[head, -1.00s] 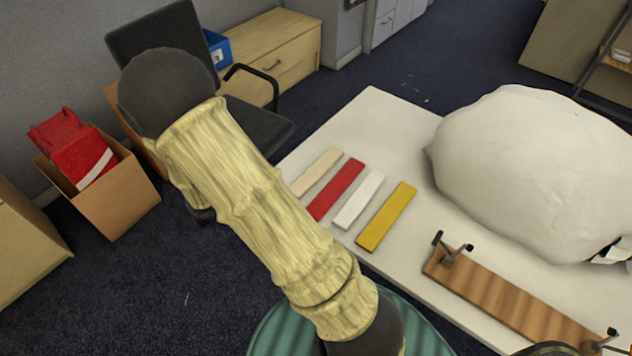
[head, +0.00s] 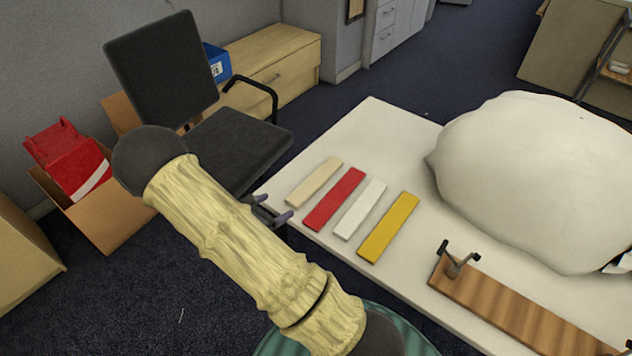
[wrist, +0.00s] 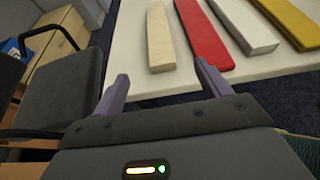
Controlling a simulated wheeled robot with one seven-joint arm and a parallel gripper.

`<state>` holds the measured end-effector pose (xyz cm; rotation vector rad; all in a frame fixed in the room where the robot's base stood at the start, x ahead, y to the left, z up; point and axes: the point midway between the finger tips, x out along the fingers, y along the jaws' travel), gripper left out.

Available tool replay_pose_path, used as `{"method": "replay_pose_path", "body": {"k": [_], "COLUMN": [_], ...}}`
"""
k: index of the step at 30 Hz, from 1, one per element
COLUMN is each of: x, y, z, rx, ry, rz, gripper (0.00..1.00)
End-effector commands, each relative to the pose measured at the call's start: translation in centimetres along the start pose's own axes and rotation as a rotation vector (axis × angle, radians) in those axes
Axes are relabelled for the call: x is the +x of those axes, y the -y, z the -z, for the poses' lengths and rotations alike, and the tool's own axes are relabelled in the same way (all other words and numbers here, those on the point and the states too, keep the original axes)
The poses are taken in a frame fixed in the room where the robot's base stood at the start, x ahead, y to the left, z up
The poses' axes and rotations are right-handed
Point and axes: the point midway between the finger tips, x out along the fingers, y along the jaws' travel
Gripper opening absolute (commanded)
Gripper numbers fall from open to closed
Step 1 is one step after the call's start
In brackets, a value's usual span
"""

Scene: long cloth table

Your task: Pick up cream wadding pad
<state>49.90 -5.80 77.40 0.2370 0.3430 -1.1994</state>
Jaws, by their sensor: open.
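The cream wadding pad (head: 315,182) is a flat, pale strip lying on the cloth table, at the left end of a row of pads. In the wrist view the cream pad (wrist: 160,40) lies ahead of my gripper (wrist: 158,85), between the lines of its two fingers and apart from them. My gripper is open and empty. In the head view my gripper (head: 270,212) shows small and partly hidden behind my arm, at the table's left edge, just short of the pads.
A red pad (head: 335,199), a white pad (head: 360,209) and a yellow pad (head: 388,227) lie to the right of the cream one. A large white bulky mass (head: 540,180) and a wooden board (head: 520,312) with clamps are farther right. An office chair (head: 235,145) stands left of the table.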

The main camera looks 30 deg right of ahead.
Motion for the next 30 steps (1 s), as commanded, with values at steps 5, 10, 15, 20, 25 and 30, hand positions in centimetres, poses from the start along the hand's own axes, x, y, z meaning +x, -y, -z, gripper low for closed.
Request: {"method": "replay_pose_path", "body": {"k": [5, 10, 15, 20, 25, 30], "x": [3.3, 6.3, 8.2, 8.4, 8.4, 9.7], "y": [0.1, 0.1, 0.1, 0.0, 0.0, 0.1], "z": [0.0, 0.0, 0.0, 0.0, 0.0, -0.2], "rx": [0.001, 0.002, 0.001, 0.001, 0.001, 0.002], "ry": [0.000, -0.001, -0.001, -0.001, -0.001, -0.001], "rz": [0.005, 0.005, 0.002, 0.000, 0.000, 0.002], "gripper": [0.76, 0.76, 0.76, 0.76, 0.76, 0.76]}}
